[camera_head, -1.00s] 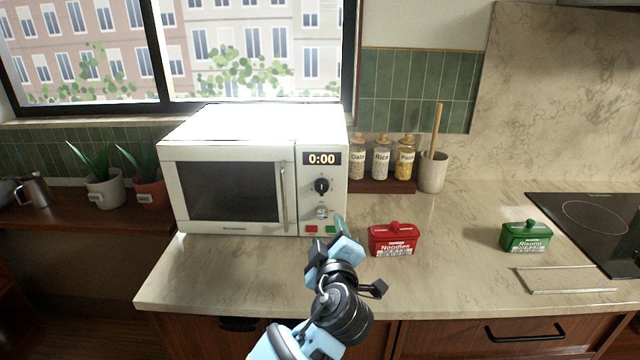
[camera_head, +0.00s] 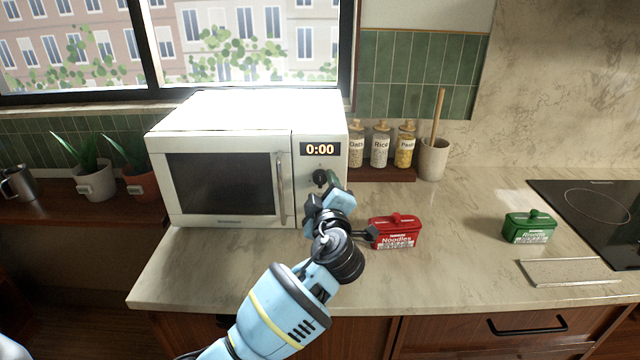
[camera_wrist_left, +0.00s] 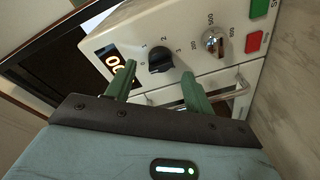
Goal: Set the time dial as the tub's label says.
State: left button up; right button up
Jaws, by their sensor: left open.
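The white microwave (camera_head: 230,150) stands on the counter, its display (camera_head: 320,149) reading 0:00. Its black time dial (camera_head: 320,177) is at the upper right of the front; in the left wrist view the dial (camera_wrist_left: 160,58) has numbers 0 to 3 readable around it. My left gripper (camera_head: 328,188) is open just in front of the panel. In the left wrist view its green fingertips (camera_wrist_left: 158,80) are on either side of the dial, with no clear contact. A red tub (camera_head: 396,232) labelled Noodles and a green tub (camera_head: 529,228) stand right; their small print is unreadable.
Below the time dial is a silver knob (camera_wrist_left: 213,42), with red (camera_wrist_left: 254,41) and green (camera_wrist_left: 259,8) buttons beyond it. Labelled jars (camera_head: 380,148) and a utensil pot (camera_head: 433,160) stand behind. A flat tray (camera_head: 568,273) lies right, near the hob (camera_head: 595,215).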

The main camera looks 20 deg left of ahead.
aim_at(320, 179)
pick_arm(q)
jog(key=shift+x, duration=1.45)
pick_arm(e)
jog(key=shift+w+r, duration=0.4)
jog(key=shift+r, duration=0.05)
pick_arm(q)
jog(key=shift+c, duration=0.3)
